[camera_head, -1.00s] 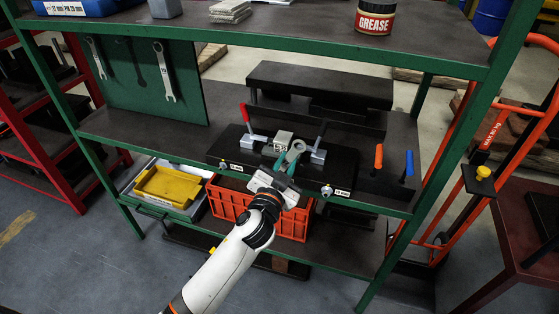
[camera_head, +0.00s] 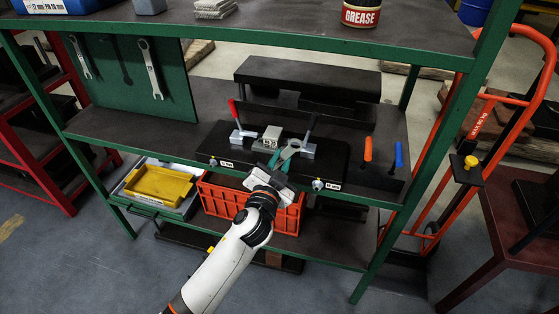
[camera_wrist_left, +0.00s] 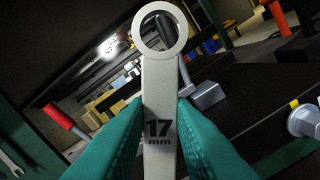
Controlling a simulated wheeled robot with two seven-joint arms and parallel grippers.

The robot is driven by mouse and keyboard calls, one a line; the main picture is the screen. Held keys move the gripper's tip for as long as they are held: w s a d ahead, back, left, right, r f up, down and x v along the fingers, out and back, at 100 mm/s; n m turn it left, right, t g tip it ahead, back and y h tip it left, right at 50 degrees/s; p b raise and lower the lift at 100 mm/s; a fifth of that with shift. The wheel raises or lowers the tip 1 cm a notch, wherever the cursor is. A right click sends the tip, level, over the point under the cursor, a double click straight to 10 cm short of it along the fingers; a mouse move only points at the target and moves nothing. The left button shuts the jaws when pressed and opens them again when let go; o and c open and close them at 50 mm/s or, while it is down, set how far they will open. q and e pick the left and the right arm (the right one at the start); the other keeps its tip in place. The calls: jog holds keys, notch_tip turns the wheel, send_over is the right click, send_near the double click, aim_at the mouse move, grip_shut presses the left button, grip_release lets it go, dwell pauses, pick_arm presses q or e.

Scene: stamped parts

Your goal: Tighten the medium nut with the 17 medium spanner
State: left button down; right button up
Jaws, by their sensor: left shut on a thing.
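My left gripper (camera_head: 276,164) is shut on the grey 17 mm spanner (camera_head: 289,149). In the left wrist view the spanner (camera_wrist_left: 160,95) stands up between the teal fingers (camera_wrist_left: 155,130), ring end outward, "17 mm" facing me. The gripper is in front of the black fixture block (camera_head: 335,158) on the middle shelf. One nut (camera_head: 213,162) shows at the block's left and another (camera_head: 318,184) at its right; a nut-like fitting (camera_wrist_left: 304,120) also shows in the wrist view. The ring appears clear of it. The block's middle front is hidden by my gripper. My right gripper is not in view.
Clamps with a red handle (camera_head: 234,112) and a dark handle (camera_head: 310,126) stand on the block. Orange (camera_head: 368,149) and blue (camera_head: 399,155) handles stand at right. The green board (camera_head: 108,85) holds two spanners around an empty outline. A green shelf post (camera_head: 440,130) bounds the right.

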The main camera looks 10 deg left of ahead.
aim_at(292, 151)
pick_arm(q)
jog(key=shift+w+d+r+p, duration=0.1)
jog(key=shift+d+r+p, duration=0.25)
jog(key=shift+r, duration=0.3)
jog(key=shift+d+r+p, duration=0.2)
jog(key=shift+d+r, duration=0.15)
jog(key=shift+r, duration=0.3)
jog(key=shift+d+r, duration=0.4)
jog(key=shift+d, duration=0.15)
jog(key=shift+d+r+p, duration=0.1)
jog(key=shift+r+p, duration=0.2)
jog(key=shift+p, duration=0.3)
jog(key=shift+d+r, duration=0.15)
